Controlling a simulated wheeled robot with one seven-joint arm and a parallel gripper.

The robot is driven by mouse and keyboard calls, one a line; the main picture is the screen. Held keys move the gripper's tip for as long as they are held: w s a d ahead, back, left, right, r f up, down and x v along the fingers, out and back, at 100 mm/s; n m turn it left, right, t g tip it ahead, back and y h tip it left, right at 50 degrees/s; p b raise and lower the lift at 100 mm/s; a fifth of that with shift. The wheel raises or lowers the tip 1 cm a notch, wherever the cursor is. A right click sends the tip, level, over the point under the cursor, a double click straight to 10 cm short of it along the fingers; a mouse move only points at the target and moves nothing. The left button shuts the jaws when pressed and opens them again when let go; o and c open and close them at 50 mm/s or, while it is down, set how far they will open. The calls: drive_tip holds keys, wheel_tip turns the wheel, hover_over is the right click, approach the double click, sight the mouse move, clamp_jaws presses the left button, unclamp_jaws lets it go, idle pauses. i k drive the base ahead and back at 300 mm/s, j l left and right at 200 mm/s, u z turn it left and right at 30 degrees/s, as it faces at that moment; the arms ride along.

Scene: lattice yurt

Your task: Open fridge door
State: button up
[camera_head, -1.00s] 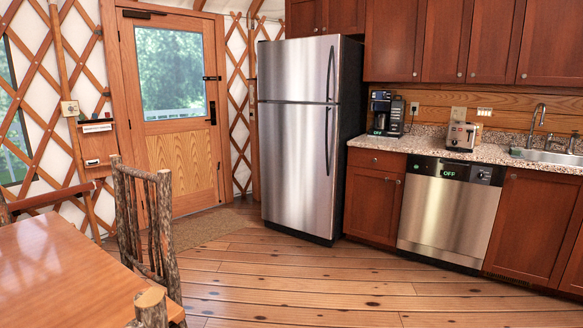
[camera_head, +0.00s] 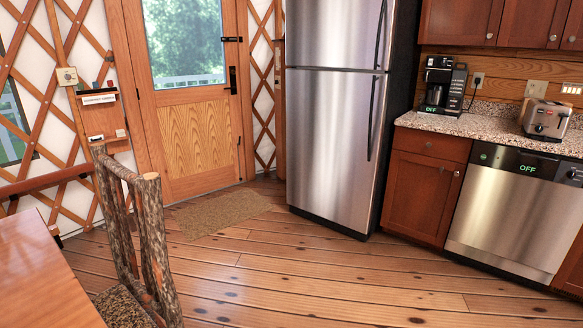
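The fridge (camera_head: 325,140) is a tall stainless steel unit with dark sides, standing between the wooden entry door and the counter. Its top is cut off by the frame edge. It has an upper door (camera_head: 333,35) and a larger lower door (camera_head: 325,150), both shut. A dark vertical handle (camera_head: 371,118) runs along the right edge of the lower door. Another dark handle (camera_head: 380,35) is on the right edge of the upper door. My gripper and arm are not in view.
A log chair (camera_head: 150,240) and a wooden table (camera_head: 40,275) stand at the lower left. A mat (camera_head: 222,213) lies before the entry door (camera_head: 195,120). A dishwasher (camera_head: 510,215) and cabinets line the right. The plank floor (camera_head: 320,270) before the fridge is clear.

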sight(335, 119)
drive_tip(key=i, duration=0.85)
drive_tip(key=i+z, duration=0.1)
drive_tip(key=i, duration=0.75)
drive_tip(key=i+j, duration=0.15)
drive_tip(key=i, duration=0.7)
drive_tip(key=i+j+z, duration=0.1)
drive_tip(key=i+z, duration=0.15)
drive_tip(key=i, duration=0.15)
drive_tip(key=i+j+z, duration=0.2)
drive_tip(key=i, duration=0.25)
drive_tip(key=i+j+z, duration=0.25)
drive_tip(key=i, duration=0.15)
